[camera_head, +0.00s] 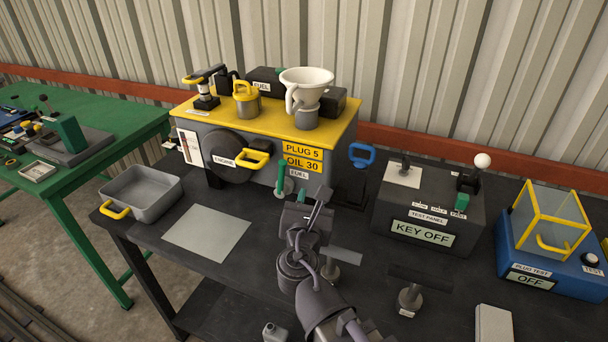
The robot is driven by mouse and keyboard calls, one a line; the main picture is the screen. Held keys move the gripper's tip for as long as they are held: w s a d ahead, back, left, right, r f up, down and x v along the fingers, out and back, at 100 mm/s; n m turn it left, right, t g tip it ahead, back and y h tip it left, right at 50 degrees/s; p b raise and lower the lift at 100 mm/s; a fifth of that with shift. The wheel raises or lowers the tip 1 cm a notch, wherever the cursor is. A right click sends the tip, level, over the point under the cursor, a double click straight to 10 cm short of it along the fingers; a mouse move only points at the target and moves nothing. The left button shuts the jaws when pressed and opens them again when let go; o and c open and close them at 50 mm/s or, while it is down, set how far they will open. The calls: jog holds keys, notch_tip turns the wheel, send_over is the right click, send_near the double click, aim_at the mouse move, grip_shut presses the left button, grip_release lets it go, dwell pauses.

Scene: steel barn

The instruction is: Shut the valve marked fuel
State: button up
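A small label reading FUEL (299,173) is on the front of the yellow-topped grey engine box (345,128), at its lower right. Just left of it, a green lever (281,178) stands about upright; I take it for the fuel valve's handle. Its lower end is close to a grey round part. My gripper (309,205) is in front of and a little below the label and lever, seen from behind. It appears apart from the lever, but depth is hard to judge. My gripper hides what lies directly beyond it, and its finger gap is unclear.
On the engine box stand a white funnel (307,76), a yellow-handled can (246,98) and a black FUEL tank (267,76). A blue handle (362,155) and the test panel (428,208) are to the right. A grey tray (143,193) and flat sheet (206,232) lie left.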

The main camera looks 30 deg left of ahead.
aim_at(282, 174)
jog(key=s+a+n+g+y, duration=0.3)
jog(key=n+y, duration=0.1)
jog(key=y, duration=0.1)
jog(key=x, duration=1)
jog(key=shift+w+a, duration=0.2)
jog(key=shift+a, duration=0.15)
grip_shut()
jog(key=shift+f, duration=0.1)
